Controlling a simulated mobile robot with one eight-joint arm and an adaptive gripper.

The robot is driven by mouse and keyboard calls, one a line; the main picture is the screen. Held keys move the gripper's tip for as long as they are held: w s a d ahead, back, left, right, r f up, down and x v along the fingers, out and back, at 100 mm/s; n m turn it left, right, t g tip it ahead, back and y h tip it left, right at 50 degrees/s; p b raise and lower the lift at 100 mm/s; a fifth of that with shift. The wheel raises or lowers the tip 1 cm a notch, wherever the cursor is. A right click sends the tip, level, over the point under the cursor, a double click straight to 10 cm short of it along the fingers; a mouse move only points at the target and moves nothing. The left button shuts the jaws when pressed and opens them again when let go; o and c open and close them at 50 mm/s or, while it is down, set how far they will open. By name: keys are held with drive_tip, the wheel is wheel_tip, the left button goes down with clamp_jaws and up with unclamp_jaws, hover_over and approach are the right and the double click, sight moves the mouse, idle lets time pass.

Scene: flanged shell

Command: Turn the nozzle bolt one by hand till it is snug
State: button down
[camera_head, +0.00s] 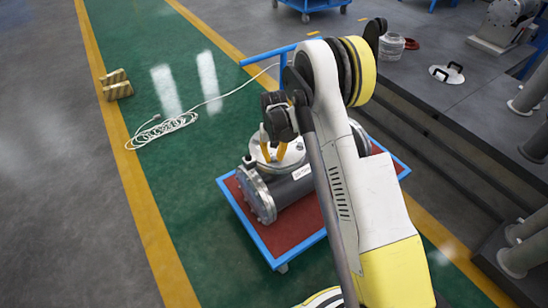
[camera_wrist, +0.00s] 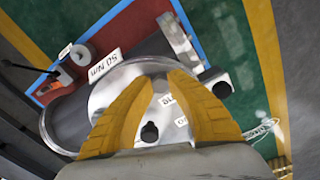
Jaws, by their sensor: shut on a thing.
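A dark grey shell (camera_head: 293,190) with round steel flanges lies on a red-topped blue cart. Its bright round nozzle flange (camera_wrist: 112,90) faces up under my gripper (camera_wrist: 160,84). The yellow fingers converge over this flange and are shut on the nozzle bolt (camera_wrist: 161,87), of which only a small grey part shows between the tips. Whether the bolt is seated is hidden. A dark round hole or bolt head (camera_wrist: 150,132) shows between the fingers, nearer the palm. In the head view my gripper (camera_head: 273,156) points down at the nozzle, and the bolt cannot be made out.
A white "50 N/m" label (camera_wrist: 104,65) lies by the flange. A coiled white cable (camera_head: 165,129) is on the green floor. A raised grey platform (camera_head: 440,100) borders the right side.

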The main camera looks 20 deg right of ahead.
sight(274, 159)
drive_tip(key=shift+m, duration=0.7)
drive_tip(key=c, duration=1.3)
unclamp_jaws()
drive_tip(key=shift+o, duration=0.2)
wheel_tip(274, 159, up, 12)
